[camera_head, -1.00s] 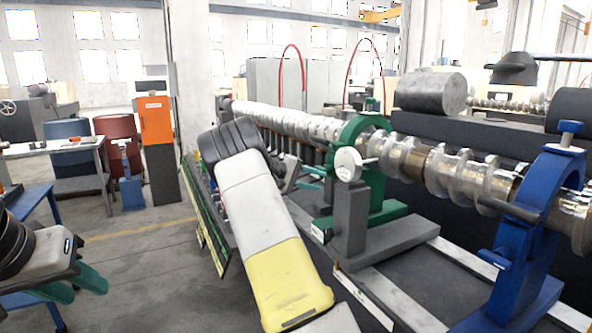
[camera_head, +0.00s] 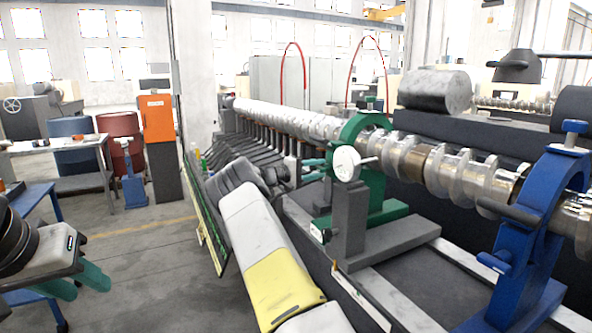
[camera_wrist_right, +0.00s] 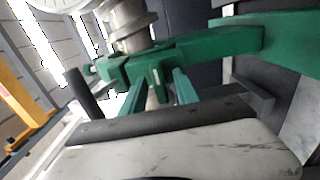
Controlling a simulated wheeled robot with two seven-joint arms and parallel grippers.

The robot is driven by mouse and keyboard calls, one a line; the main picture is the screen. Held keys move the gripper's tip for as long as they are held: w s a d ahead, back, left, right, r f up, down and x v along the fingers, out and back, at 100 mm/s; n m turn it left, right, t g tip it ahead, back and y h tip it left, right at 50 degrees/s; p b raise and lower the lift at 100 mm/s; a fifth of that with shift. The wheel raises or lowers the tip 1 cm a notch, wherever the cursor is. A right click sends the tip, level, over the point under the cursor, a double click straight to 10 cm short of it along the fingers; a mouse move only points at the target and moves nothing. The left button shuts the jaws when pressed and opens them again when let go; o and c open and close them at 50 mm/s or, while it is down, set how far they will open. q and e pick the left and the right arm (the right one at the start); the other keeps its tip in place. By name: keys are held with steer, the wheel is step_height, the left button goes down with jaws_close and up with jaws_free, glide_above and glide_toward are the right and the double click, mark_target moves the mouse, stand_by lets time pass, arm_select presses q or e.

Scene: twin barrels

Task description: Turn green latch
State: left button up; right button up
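In the right wrist view the fingers of my right gripper (camera_wrist_right: 159,90) are apart. The green latch (camera_wrist_right: 155,70) appears just ahead of and between their tips; contact cannot be told. The latch is not clearly distinguishable in the head view. My left gripper (camera_head: 82,284) is low at the left edge, fingers apart, away from the ring.
A blue clamp ring (camera_head: 535,220) holds the shaft (camera_head: 440,170) at the right. An orange cabinet (camera_head: 156,118), a red barrel (camera_head: 120,135) and a blue barrel (camera_head: 72,140) stand back left.

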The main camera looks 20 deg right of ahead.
steer(key=shift+d, duration=0.25)
steer(key=shift+c, duration=0.3)
jaws_close()
